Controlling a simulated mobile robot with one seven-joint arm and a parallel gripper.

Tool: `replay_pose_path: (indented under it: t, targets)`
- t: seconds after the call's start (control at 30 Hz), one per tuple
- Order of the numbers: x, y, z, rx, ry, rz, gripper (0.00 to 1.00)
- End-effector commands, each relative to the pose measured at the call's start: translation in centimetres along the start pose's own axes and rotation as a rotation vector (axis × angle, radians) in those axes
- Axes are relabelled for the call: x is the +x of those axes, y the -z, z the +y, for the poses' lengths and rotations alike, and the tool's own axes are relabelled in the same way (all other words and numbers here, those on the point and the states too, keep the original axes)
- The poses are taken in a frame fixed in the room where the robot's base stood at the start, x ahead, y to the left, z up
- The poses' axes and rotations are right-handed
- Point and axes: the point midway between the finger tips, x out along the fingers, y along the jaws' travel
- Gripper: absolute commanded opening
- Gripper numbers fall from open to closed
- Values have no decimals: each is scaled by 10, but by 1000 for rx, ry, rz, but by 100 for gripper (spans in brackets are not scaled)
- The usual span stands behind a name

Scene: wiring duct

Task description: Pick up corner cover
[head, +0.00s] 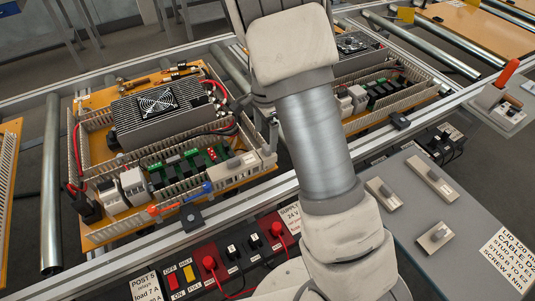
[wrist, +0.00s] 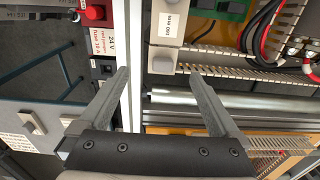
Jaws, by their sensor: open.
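I cannot tell for certain which piece is the corner cover. Small pale grey covers, each with a raised grip, lie on the grey table: a squarish one (head: 435,236), a long one (head: 432,180) and another (head: 383,195). One also shows in the wrist view (wrist: 32,122). A pale cover marked 160 mm (wrist: 168,22) sits on the wiring duct of the near panel. My gripper (wrist: 160,74) is open, with nothing between its fingers. Its fingertips point towards the duct corner below that cover. In the head view my arm hides most of the gripper.
A metal rail (wrist: 133,60) runs beside the duct, and a roller (wrist: 190,98) lies below it. The panel carries a fan unit (head: 157,101) and loose-looking red and black wires. The grey table has bare room between covers.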

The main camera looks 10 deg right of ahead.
Motion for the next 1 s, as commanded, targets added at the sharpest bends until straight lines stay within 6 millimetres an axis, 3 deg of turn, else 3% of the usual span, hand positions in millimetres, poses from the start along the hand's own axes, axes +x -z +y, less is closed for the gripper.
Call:
replay_pose_path:
  t: [0.27, 0.6, 0.87, 1.0]
  targets:
    - [23, 1, 0, 1, -2, -1, 98]
    - [66, 6, -4, 0, -1, 0, 98]
    - [69, 6, -5, 0, 1, 0, 98]
    - [68, 6, -5, 0, 1, 0, 75]
